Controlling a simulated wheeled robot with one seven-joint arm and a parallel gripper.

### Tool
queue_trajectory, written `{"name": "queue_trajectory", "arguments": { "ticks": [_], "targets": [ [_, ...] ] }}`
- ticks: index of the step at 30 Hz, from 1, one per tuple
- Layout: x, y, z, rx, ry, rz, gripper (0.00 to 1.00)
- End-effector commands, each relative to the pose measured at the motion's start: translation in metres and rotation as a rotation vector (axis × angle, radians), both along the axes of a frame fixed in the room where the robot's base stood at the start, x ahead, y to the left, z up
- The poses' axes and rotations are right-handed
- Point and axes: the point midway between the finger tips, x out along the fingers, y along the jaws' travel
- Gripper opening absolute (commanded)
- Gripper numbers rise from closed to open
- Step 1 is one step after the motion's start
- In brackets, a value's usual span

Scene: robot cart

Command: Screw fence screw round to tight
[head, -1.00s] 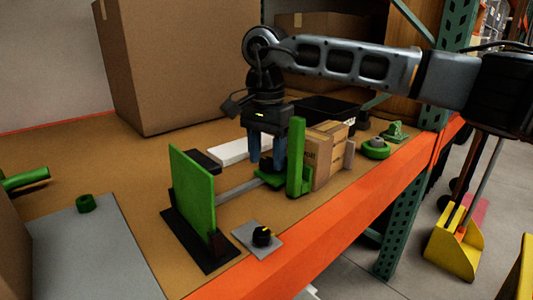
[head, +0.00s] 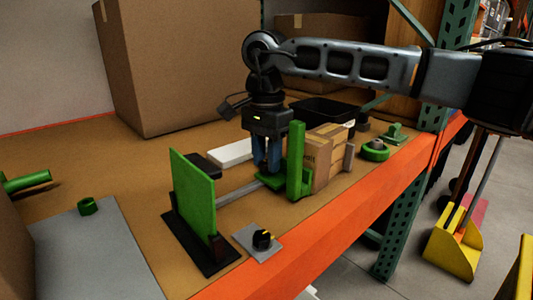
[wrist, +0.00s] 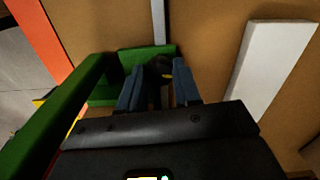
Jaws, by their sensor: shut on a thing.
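The fence screw (wrist: 160,64) is a dark knob with a yellowish mark, seen between my fingertips in the wrist view. My gripper (head: 267,158) points down over the green sliding fence (head: 298,165). Its blue fingers are shut on the knob, which they hide in the head view; my gripper also shows in the wrist view (wrist: 158,76). The fence has a tall upright and a low foot on a grey rail (head: 240,193). The fence also shows in the wrist view (wrist: 65,105). The screw's tightness cannot be seen.
A green end plate (head: 192,190) on a black base stands at the rail's near end. A cardboard box (head: 323,160) stands just behind the fence. A black dial on a grey plate (head: 262,241) is near the orange shelf edge. A white block (head: 230,154) lies left of my gripper.

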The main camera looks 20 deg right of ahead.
Motion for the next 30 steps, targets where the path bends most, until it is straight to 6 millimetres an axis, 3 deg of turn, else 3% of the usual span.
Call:
{"name": "queue_trajectory", "arguments": {
  "ticks": [30],
  "targets": [
    [0.0008,0.0000,0.0028,-0.001,-0.001,-0.944,0.02]
  ]
}}
